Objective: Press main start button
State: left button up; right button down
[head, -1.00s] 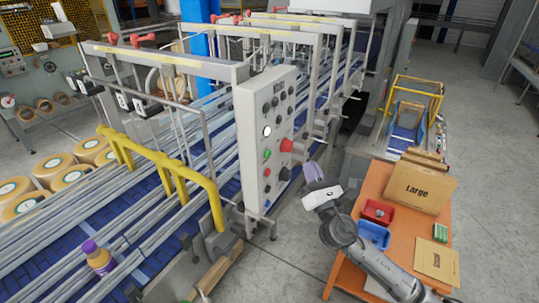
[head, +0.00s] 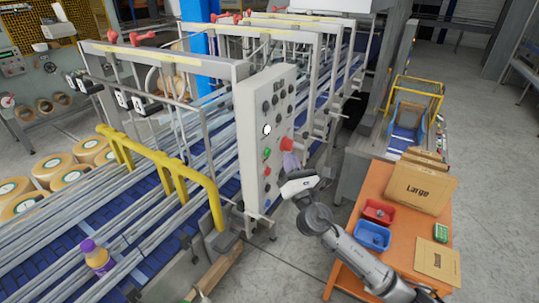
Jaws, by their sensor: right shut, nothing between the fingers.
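The grey control panel (head: 254,165) stands upright beside the conveyor, with "Main" lettering at its top. Its face carries a white button (head: 267,130), a green button (head: 267,153), a red button (head: 267,171) below that, a larger red knob (head: 287,144) and several dark knobs. My right gripper (head: 290,160) is shut and empty, close in front of the panel's lower right side, just below the large red knob. I cannot tell whether it touches the panel. My left gripper is not in view.
An orange table (head: 391,257) at the right holds a red bin (head: 378,212), a blue bin (head: 373,236) and cardboard marked "Large" (head: 420,188). Open floor lies between the panel and table.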

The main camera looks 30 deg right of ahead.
aim_at(268, 153)
jog(key=shift+w+a, duration=0.3)
jog(key=shift+w, duration=0.3)
jog(key=shift+w+a, duration=0.25)
jog(key=shift+w, duration=0.35)
dwell(0.6)
dwell(0.7)
jog(key=shift+w, duration=0.1)
jog(key=shift+w+a+b, duration=0.2)
jog(key=shift+w+b, duration=0.1)
